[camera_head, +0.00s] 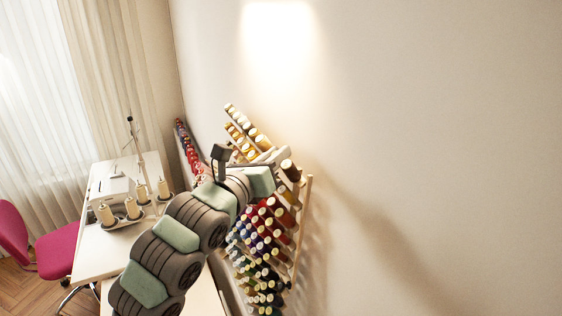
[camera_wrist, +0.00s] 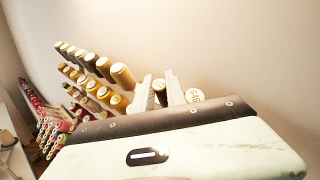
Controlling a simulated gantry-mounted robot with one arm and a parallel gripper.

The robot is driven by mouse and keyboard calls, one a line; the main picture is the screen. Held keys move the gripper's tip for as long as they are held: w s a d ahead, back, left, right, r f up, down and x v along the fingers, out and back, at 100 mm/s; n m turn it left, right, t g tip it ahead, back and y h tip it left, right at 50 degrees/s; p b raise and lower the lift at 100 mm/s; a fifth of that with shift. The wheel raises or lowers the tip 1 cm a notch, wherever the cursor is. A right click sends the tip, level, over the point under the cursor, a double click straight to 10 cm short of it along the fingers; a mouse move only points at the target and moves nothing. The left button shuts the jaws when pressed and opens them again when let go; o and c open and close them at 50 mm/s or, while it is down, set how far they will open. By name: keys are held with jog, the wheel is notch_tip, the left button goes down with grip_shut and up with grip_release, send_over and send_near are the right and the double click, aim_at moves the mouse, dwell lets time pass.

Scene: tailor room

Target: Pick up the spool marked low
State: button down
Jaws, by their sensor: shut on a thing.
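My gripper (camera_wrist: 160,92) is at the upper part of a wall rack full of thread spools. In the wrist view its two pale fingers are shut on a dark brown spool (camera_wrist: 159,86) between them. Just right of the fingers is a spool with a pale end (camera_wrist: 195,96) that bears small dark writing; I cannot read it clearly. In the head view my gripper (camera_head: 277,157) reaches the rack's upper right, by a brown spool (camera_head: 290,171). No mark is legible on the held spool, and I cannot tell whether it is still on its peg.
The wooden rack (camera_head: 303,215) holds rows of yellow, red, blue and green spools close around my gripper. A second rack of red spools (camera_head: 187,145) is farther back. A white table (camera_head: 97,255) with a machine and cream cones stands left. The wall at right is bare.

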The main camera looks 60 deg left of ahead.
jog(key=shift+r, duration=0.15)
notch_tip(320, 180, up, 18)
jog(key=b, duration=0.3)
dwell(0.5)
